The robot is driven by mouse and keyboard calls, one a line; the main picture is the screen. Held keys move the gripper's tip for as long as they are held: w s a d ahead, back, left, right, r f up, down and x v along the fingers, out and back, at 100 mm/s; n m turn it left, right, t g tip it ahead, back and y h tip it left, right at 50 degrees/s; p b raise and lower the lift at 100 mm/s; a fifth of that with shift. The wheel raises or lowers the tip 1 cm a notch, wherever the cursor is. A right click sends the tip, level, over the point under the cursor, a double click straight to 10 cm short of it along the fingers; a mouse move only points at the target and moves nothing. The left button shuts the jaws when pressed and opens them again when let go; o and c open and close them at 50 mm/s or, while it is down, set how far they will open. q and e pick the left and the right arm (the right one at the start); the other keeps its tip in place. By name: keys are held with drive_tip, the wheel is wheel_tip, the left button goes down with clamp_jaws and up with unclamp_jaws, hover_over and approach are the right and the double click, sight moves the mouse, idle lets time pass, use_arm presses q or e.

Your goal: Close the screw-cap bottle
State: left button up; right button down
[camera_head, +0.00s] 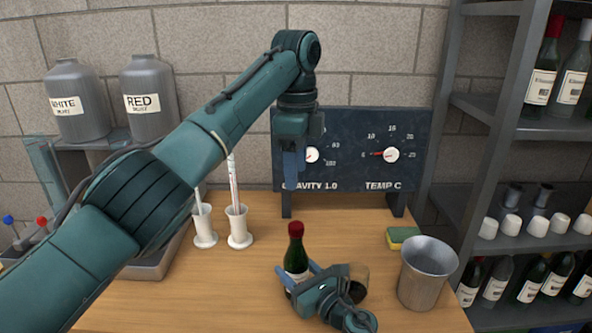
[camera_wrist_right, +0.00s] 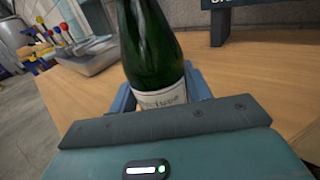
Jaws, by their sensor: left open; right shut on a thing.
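A dark green bottle (camera_head: 296,256) with a red top (camera_head: 296,229) and a pale label stands upright on the wooden table. My right gripper (camera_head: 298,278) is shut on its lower body, with a finger on either side. In the right wrist view the bottle (camera_wrist_right: 150,45) shows between the blue fingers; its top is cut off there. My left gripper (camera_head: 293,168) hangs high above and behind the bottle, pointing down in front of the gauge board. It is open, seen side-on, and I see nothing in it.
A metal bucket (camera_head: 425,275) and a sponge (camera_head: 402,236) are at the right. A brown round thing (camera_head: 359,281) is partly hidden behind my right gripper. Two white cylinder stands (camera_head: 238,228) are at the left. The gauge board (camera_head: 350,150) stands behind; a bottle shelf (camera_head: 490,110) is right.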

drive_tip(key=c, duration=0.6)
unclamp_jaws()
drive_tip(key=shift+s+d, duration=0.1)
drive_tip(key=v, duration=1.3)
